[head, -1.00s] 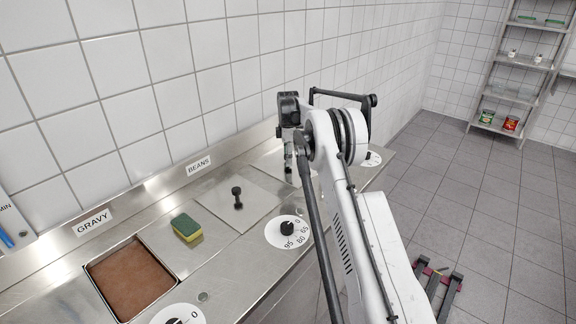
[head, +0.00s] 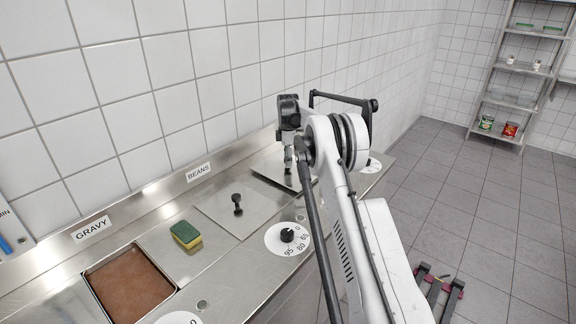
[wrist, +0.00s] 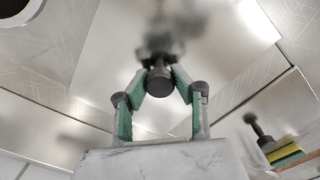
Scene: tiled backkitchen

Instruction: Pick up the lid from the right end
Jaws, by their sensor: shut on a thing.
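The right-end lid (head: 266,169) is a square metal plate, partly hidden behind my arm in the head view. A dark lower edge shows along its front, and it appears raised off the counter. My gripper (head: 288,165) is above it. In the wrist view, my gripper (wrist: 159,76) is shut on the lid's black knob (wrist: 160,88), with the green-padded fingers at either side of it. The lid's plate (wrist: 112,55) fills the middle of that view.
A second lid with a black knob (head: 237,204) lies flat beside the BEANS label (head: 199,172). A green and yellow sponge (head: 186,235) sits between it and the open gravy well (head: 88,284). Dials line the front edge. The tiled wall stands close behind.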

